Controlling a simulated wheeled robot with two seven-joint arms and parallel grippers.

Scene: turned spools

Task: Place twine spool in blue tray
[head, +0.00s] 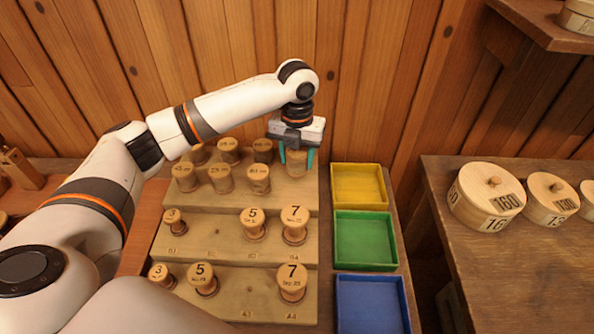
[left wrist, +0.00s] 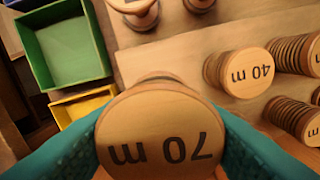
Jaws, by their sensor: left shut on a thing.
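My left gripper (head: 297,158) is at the back right of the stepped wooden rack, with its teal fingers pointing down. It is shut on a wooden spool (head: 297,168), one finger on each side. In the left wrist view this spool's top (left wrist: 160,130) reads "70 m". Its winding is hidden there, so I cannot tell whether it is twine. I cannot tell whether its base touches the rack. The blue tray (head: 372,303) lies at the front right of the rack and its visible part is empty. My right gripper is not in view.
The rack (head: 185,250) holds several other spools; one marked "40 m" (left wrist: 245,72) stands near the held one. An empty green tray (head: 365,240) and an empty yellow tray (head: 358,187) lie behind the blue tray. Round boxes (head: 487,195) stand on the right bench.

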